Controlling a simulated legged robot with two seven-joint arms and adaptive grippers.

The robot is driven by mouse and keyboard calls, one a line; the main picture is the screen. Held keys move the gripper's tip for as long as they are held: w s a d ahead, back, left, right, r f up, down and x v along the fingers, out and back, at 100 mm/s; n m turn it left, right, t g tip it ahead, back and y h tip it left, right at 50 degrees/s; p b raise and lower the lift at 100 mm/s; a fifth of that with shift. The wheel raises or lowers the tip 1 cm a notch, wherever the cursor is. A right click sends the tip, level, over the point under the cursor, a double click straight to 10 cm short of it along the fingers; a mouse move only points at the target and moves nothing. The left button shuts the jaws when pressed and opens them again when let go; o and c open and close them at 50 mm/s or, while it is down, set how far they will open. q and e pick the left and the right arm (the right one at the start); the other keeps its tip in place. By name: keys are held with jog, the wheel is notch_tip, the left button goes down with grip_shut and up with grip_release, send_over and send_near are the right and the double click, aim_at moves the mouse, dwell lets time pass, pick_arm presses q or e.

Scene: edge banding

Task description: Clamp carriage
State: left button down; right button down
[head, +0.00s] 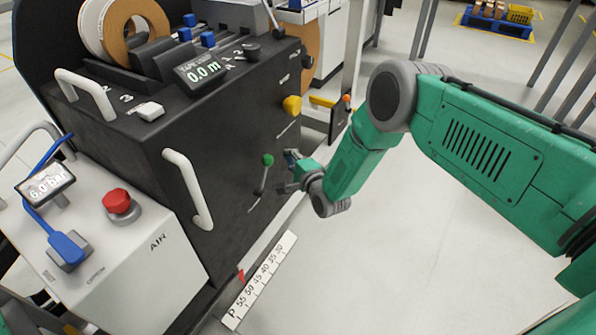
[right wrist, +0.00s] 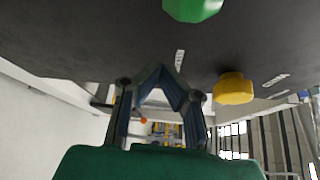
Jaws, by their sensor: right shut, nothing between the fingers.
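A dark machine body (head: 215,140) carries a lever with a green knob (head: 268,160) on its right-hand face. The green knob also shows at the top edge of the right wrist view (right wrist: 192,6). A yellow knob (head: 292,105) sits higher and farther along the same face; it is right of the fingers in the right wrist view (right wrist: 234,88). My right gripper (head: 287,172) is just right of the green knob, apart from it. Its fingertips meet in the right wrist view (right wrist: 159,68), with nothing between them. I cannot tell which part is the carriage clamp. My left gripper is out of view.
A white scale (head: 262,275) with a red pointer (head: 241,275) runs along the machine's foot. A white handle (head: 188,190) juts from the face. A white air box (head: 110,255) with a red button (head: 117,202) stands at left. The floor at right is clear.

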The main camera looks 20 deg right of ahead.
aim_at(264, 177)
jog(key=a, duration=0.1)
jog(key=s+a, duration=0.1)
jog(key=a+r, duration=0.1)
jog(key=a, duration=0.1)
jog(key=shift+s, duration=0.25)
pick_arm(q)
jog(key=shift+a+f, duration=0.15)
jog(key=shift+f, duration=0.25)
pick_arm(e)
jog(key=shift+d, duration=0.1)
jog(key=shift+d, duration=0.1)
